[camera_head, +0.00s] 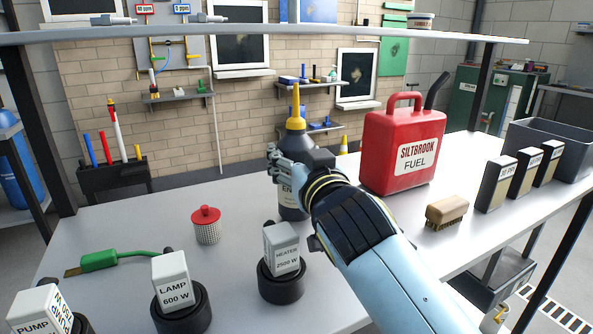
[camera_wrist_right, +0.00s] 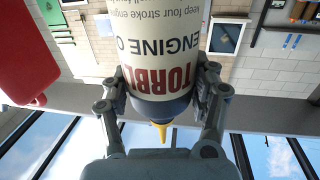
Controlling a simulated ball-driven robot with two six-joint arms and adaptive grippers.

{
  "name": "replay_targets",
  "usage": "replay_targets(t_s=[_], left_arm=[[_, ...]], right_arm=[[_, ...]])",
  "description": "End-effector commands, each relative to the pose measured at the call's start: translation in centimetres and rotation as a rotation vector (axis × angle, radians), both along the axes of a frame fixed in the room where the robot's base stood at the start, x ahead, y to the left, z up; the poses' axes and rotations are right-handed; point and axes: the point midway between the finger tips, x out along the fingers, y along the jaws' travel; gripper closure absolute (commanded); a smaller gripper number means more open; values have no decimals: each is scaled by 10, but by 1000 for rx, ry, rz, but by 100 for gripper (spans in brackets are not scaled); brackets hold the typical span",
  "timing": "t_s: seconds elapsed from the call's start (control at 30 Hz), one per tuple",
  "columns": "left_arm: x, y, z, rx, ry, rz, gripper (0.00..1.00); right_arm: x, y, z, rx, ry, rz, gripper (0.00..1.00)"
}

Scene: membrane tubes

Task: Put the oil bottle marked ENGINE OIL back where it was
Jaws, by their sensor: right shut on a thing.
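The oil bottle (camera_head: 291,202) is dark grey with a yellow spout and a pale label, partly hidden behind my right gripper (camera_head: 290,165). In the right wrist view the bottle (camera_wrist_right: 168,55) appears upside down, with "TORBL..." and "ENGINE O..." readable on its label. The fingers of my right gripper (camera_wrist_right: 165,95) are closed on both its sides near the shoulder. The bottle is upright in the head view, over the middle of the bench (camera_head: 350,222). I cannot tell whether its base touches the bench top. My left gripper is not in view.
A red fuel can (camera_head: 402,150) stands right of the bottle. A brush (camera_head: 446,211) and several small boxes (camera_head: 497,184) are farther right. A red-capped filter (camera_head: 207,226), a heater plug block (camera_head: 282,262) and a lamp block (camera_head: 176,292) stand left and in front. A shelf (camera_head: 250,33) crosses above.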

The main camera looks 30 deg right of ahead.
Motion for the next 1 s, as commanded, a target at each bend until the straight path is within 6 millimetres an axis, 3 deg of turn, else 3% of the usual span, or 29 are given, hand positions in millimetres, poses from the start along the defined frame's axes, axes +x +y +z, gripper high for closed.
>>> replay_targets(t_s=[0.2, 0.5, 0.53, 0.7, 1.0], left_arm=[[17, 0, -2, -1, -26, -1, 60], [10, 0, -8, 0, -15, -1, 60], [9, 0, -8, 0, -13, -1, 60], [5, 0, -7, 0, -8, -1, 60], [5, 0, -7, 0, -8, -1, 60]], right_arm=[[0, 0, -5, -1, -7, 1, 94], [0, 0, -10, -1, -5, 1, 94], [0, 0, -12, 0, -1, 0, 38], [0, 0, -11, 0, -2, 0, 16], [0, 0, -10, 0, -2, 0, 15]])
